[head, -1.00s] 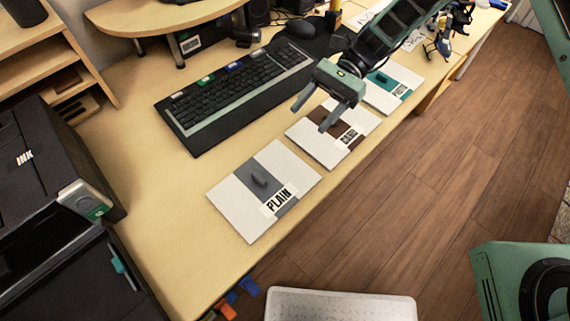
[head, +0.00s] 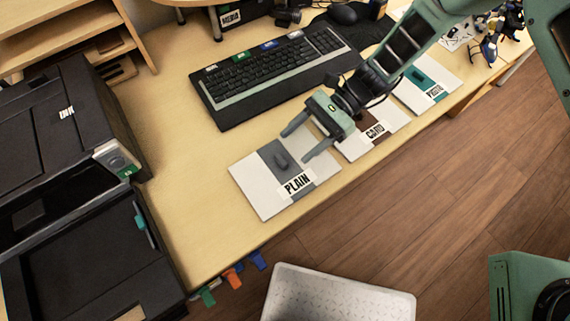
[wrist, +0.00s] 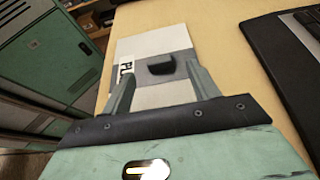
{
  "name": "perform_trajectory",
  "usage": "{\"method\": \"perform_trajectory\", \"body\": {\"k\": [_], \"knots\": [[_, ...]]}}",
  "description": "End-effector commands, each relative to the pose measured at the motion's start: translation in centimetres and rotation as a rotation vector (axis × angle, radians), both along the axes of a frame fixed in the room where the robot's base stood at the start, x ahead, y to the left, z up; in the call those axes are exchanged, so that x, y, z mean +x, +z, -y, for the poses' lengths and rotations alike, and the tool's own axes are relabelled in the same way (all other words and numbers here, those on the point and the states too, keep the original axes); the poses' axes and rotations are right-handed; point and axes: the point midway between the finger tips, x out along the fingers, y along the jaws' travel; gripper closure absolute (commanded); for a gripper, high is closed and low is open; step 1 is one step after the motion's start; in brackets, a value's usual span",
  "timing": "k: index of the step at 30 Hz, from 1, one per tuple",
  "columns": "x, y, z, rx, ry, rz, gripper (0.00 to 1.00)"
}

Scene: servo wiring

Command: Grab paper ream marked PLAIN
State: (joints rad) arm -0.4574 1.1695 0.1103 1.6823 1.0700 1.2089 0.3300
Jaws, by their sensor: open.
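The paper ream marked PLAIN (head: 250,185) is white with a grey band, a dark raised tab and a black-on-white label. It lies flat near the front edge of the desk. My gripper (head: 293,145) is open and empty, above the ream's upper right side in the head view. In the wrist view the PLAIN ream (wrist: 142,45) lies ahead, with its dark tab (wrist: 161,64) between the open fingertips (wrist: 160,78). Its label is partly hidden by the left finger there. The ream marked CARD (head: 358,145) lies to its right, partly covered by my arm.
A third ream with a teal band (head: 432,82) lies farther right. A keyboard (head: 275,75) is behind the reams. A black printer (head: 60,150) stands at the left. A pale textured tray (head: 340,295) is below the desk edge. Coloured clips (head: 232,277) hang at the edge.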

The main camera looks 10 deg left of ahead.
Motion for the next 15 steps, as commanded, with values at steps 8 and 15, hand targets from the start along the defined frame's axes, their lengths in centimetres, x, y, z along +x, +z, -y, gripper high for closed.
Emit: {"method": "perform_trajectory", "body": {"k": [8, 15], "knots": [[-2.9, -1.6, -2.1, -0.001, 0.003, -0.001, 0.40], [-3.3, -2.0, -2.6, 0.000, -0.001, 0.000, 0.40]]}}
